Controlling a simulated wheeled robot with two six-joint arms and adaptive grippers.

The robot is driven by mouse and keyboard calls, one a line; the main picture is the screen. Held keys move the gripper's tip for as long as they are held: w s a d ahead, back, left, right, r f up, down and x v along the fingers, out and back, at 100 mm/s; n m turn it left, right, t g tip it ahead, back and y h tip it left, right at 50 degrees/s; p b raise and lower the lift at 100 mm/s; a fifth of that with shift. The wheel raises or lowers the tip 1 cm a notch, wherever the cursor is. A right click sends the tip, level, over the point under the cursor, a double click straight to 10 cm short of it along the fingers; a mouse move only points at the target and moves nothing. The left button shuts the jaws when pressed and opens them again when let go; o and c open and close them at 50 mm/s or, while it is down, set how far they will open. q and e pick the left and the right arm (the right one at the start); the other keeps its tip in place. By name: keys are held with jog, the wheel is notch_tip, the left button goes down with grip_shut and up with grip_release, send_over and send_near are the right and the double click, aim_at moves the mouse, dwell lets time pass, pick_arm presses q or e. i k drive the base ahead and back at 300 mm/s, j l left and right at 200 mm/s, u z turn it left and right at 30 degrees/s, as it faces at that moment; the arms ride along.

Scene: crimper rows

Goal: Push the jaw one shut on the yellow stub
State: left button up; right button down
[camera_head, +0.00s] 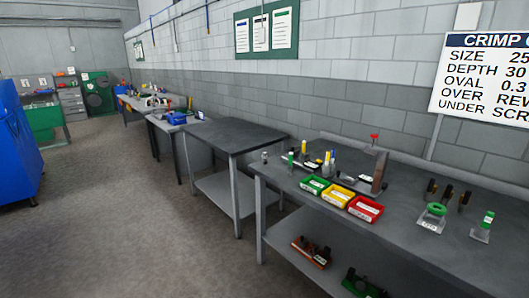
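Neither of my grippers shows in the head view. The grey workbench (405,232) at the right carries small tools and parts. Small upright yellow pieces (328,157) stand near its back left; at this size I cannot tell whether one is the yellow stub. A brown upright tool (380,172) stands right of them, near a red knob (374,136).
A green bin (314,185), a yellow bin (337,195) and a red bin (366,208) line the workbench's front edge. Tools lie on its lower shelf. A bare dark table (235,136) stands to its left. A blue cabinet (18,150) is far left; grey floor between is clear.

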aim_at(296, 153)
jog(key=i+j+u, duration=0.3)
jog(key=i, duration=0.4)
jog(key=i+j+u, duration=0.3)
jog(key=i, duration=0.4)
jog(key=i+u, duration=0.25)
jog(key=i, duration=0.5)
